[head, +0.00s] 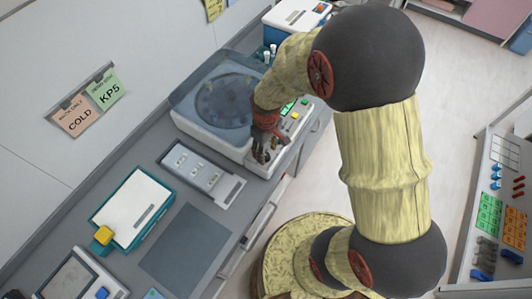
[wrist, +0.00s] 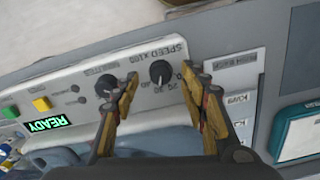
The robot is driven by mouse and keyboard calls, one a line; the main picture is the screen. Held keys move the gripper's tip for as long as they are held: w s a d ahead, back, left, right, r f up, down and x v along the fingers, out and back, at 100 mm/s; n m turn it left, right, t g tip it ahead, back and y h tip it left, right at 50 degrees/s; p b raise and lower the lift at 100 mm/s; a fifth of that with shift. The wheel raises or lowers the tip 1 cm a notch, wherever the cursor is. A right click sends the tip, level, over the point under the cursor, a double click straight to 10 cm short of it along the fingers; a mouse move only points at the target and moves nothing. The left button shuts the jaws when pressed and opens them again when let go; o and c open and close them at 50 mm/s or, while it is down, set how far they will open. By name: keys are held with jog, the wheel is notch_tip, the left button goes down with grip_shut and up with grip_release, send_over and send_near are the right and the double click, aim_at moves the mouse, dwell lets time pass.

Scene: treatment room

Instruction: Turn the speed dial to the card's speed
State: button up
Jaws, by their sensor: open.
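The speed dial (wrist: 160,73) is a black round knob on the centrifuge's pale front panel, under the print "SPEED x100", shown upside down in the wrist view. Its exact setting is too small to read. My gripper (wrist: 160,76) is open, with one finger on each side of the dial; I cannot tell whether they touch it. In the head view my gripper (head: 263,152) is at the front panel of the centrifuge (head: 190,122) and hides the dial.
A second black dial (wrist: 106,86) sits close beside my left finger in the wrist view. A yellow button (wrist: 41,104) and a green "READY" display (wrist: 47,124) are on the same panel. A grey tray (head: 201,172) and a teal-edged device (head: 131,211) stand along the counter.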

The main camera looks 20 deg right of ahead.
jog(key=shift+f, duration=0.95)
jog(key=shift+c, duration=1.3)
grip_shut()
